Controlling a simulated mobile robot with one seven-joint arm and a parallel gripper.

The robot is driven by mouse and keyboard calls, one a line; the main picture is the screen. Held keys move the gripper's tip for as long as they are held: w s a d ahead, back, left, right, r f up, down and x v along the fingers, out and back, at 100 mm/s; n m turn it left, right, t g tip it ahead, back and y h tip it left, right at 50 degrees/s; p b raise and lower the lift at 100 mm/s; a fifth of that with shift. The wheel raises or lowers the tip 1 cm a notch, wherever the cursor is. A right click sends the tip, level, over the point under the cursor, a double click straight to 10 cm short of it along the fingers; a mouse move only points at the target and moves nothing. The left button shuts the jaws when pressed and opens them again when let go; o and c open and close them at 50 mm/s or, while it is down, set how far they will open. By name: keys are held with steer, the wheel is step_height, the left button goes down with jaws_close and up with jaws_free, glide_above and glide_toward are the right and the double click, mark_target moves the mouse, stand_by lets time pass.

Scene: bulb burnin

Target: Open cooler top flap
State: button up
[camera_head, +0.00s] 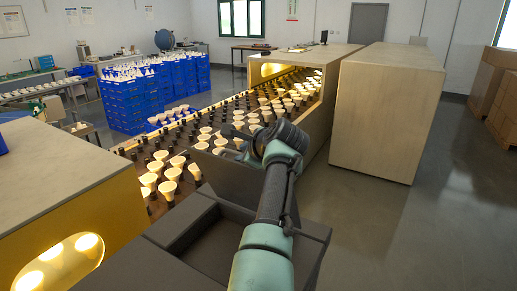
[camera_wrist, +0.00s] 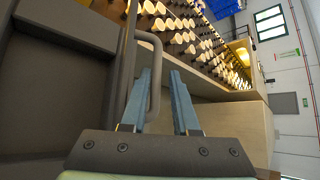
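My gripper (camera_wrist: 160,75) is open in the wrist view, with a clear gap between its two blue-grey fingers. A bent grey bar (camera_wrist: 155,70), like a handle, shows close beside the left finger and partly between the fingers. I cannot tell whether it touches them. A dark grey panel (camera_wrist: 50,90) lies left of the bar. In the head view, my gripper (camera_head: 238,138) is beside the conveyor, small and partly hidden by my wrist. No cooler flap can be clearly identified; the dark panel (camera_head: 228,180) below my gripper may be part of it.
A conveyor (camera_head: 135,158) full of bulbs runs diagonally into a tunnel housing (camera_head: 325,85). A large beige cabinet (camera_head: 390,110) stands right of it. Blue crates (camera_head: 130,105) are stacked behind, and cardboard boxes (camera_head: 495,90) at right. The right floor is clear.

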steer(key=b+v, duration=0.3)
steer(key=v, duration=0.8)
steer(key=shift+s, duration=0.1)
steer(key=shift+d+f, duration=0.1)
